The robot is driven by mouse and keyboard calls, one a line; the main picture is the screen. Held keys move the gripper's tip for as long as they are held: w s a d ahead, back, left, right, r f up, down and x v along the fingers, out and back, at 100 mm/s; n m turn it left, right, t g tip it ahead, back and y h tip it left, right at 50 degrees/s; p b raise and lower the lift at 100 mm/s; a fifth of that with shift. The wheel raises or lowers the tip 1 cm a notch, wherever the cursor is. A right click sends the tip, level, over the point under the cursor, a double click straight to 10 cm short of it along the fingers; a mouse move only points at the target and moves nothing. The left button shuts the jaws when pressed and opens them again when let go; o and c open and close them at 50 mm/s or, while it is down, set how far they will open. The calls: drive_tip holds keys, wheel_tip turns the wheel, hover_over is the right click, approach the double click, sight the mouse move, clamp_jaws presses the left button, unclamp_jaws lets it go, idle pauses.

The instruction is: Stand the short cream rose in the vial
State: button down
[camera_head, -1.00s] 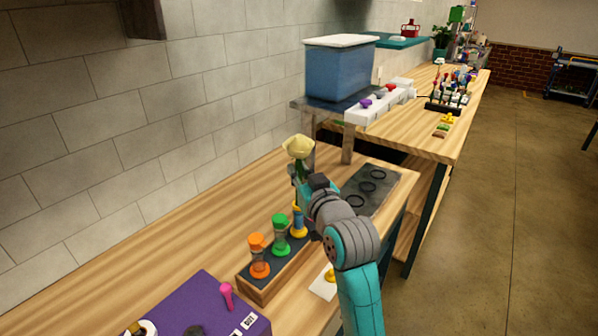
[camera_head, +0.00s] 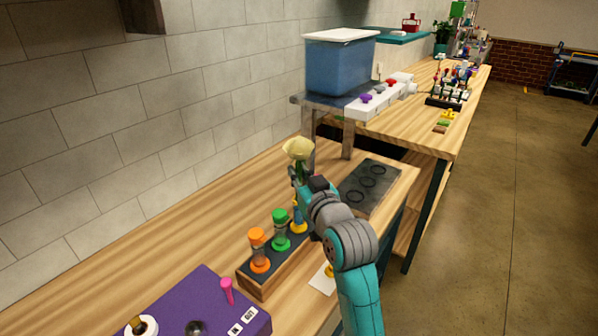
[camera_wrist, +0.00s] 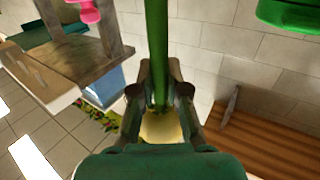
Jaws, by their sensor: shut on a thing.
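The short cream rose has a pale cream bloom (camera_head: 298,149) that stands up above my gripper (camera_head: 297,178) in the head view. In the wrist view my gripper (camera_wrist: 160,95) is shut on its green stem (camera_wrist: 157,45), and part of the cream bloom (camera_wrist: 160,127) shows between and behind the fingers. The rose is held in the air over the wooden counter. I cannot make out the vial in either view; my arm hides part of the counter.
A dark plate with rings (camera_head: 390,190) lies to the right. A purple box (camera_head: 205,292) with a pink peg sits in front. Counter along the wall (camera_head: 190,225) is clear.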

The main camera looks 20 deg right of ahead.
drive_tip(key=c, duration=0.5)
unclamp_jaws()
drive_tip(key=shift+s, duration=0.1)
idle(0.3)
drive_tip(key=shift+s+d, duration=0.2)
drive_tip(key=shift+s, duration=2)
drive_tip(key=shift+s+d, duration=0.15)
drive_tip(key=shift+s, duration=2.05)
drive_tip(key=s+f+m+g+h, duration=0.1)
drive_tip(key=s+f+g, duration=0.1)
drive_tip(key=s+f, duration=1.75)
drive_tip(key=shift+g, duration=0.6)
drive_tip(key=s+f, duration=0.1)
drive_tip(key=s, duration=0.7)
drive_tip(key=s+f, duration=0.2)
drive_tip(key=s, duration=0.6)
drive_tip(key=s+f, duration=0.2)
drive_tip(key=s, duration=0.7)
drive_tip(key=shift+a+f, duration=0.25)
drive_tip(key=shift+a, duration=0.1)
